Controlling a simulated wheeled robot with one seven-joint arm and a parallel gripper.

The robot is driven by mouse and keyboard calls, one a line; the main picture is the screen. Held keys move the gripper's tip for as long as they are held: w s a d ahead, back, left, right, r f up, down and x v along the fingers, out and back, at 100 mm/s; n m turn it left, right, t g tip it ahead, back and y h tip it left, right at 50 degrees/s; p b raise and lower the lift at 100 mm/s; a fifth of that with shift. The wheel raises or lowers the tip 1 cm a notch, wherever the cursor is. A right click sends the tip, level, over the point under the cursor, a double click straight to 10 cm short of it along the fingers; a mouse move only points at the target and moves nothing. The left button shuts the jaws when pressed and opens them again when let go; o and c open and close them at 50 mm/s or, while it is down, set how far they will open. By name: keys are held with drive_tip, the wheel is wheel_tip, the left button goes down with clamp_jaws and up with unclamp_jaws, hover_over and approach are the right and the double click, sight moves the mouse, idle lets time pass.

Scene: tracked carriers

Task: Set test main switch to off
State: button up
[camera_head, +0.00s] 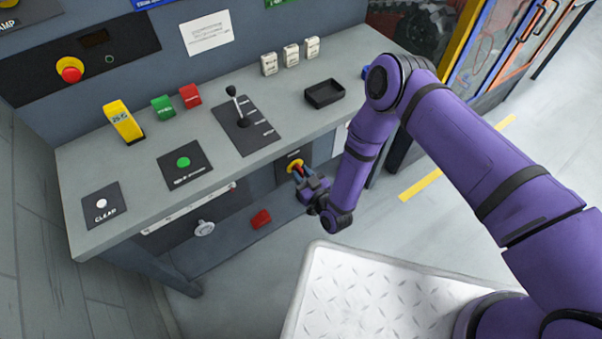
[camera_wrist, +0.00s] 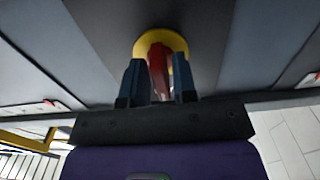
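The main switch (camera_head: 295,164) is a red handle on a round yellow plate, set in a dark panel on the bench's front face, below the worktop. In the wrist view the red handle (camera_wrist: 158,68) stands out from the yellow plate (camera_wrist: 178,42). My gripper (camera_head: 300,174) is at the switch, its two blue-grey fingers (camera_wrist: 159,80) on either side of the handle. The fingers appear closed against it. The handle's lower part is hidden by the gripper, and no position marks are readable.
The grey worktop (camera_head: 150,200) above holds a black lever (camera_head: 238,108), coloured blocks and a black tray (camera_head: 324,93). A red piece (camera_head: 261,219) and a round grey knob (camera_head: 204,228) are at the bench's lower front. Open floor lies to the right.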

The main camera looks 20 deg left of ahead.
drive_tip(key=shift+o, duration=0.7)
drive_tip(key=v, duration=1)
drive_tip(key=shift+s+d, duration=0.25)
drive_tip(key=shift+s, duration=0.05)
drive_tip(key=shift+d, duration=0.1)
